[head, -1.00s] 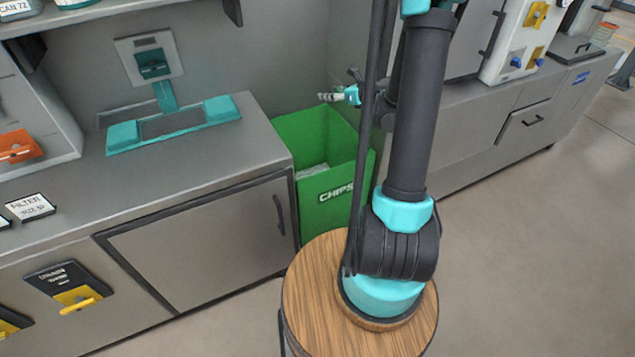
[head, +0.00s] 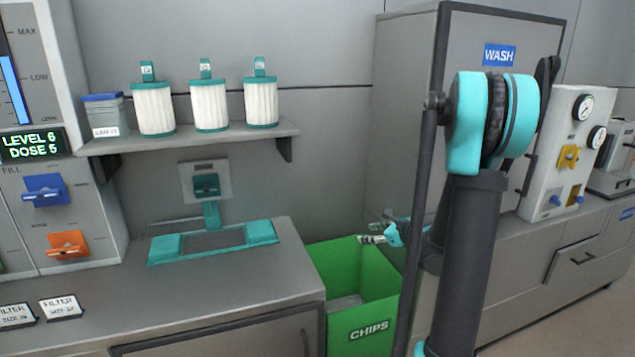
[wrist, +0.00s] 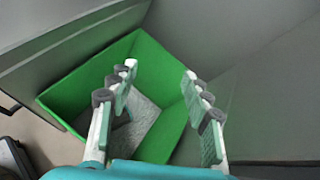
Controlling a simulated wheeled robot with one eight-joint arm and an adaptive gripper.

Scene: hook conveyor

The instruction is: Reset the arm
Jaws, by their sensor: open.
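My gripper (wrist: 160,80) is open in the wrist view, with its two fingers apart and nothing between them. It points down over the green chips bin (wrist: 60,99). In the head view my gripper (head: 368,240) shows small beside my arm, above the back of the green chips bin (head: 340,325). A grey textured piece and a small dark thing (wrist: 121,117) lie inside the bin; I cannot tell exactly what they are.
A grey counter (head: 235,300) with a teal-edged pad (head: 212,240) stands left of the bin. A shelf (head: 190,141) above holds three white filters (head: 208,105) and a small tub (head: 104,116). A wash cabinet (head: 410,130) and a gauge panel (head: 565,150) stand at the right.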

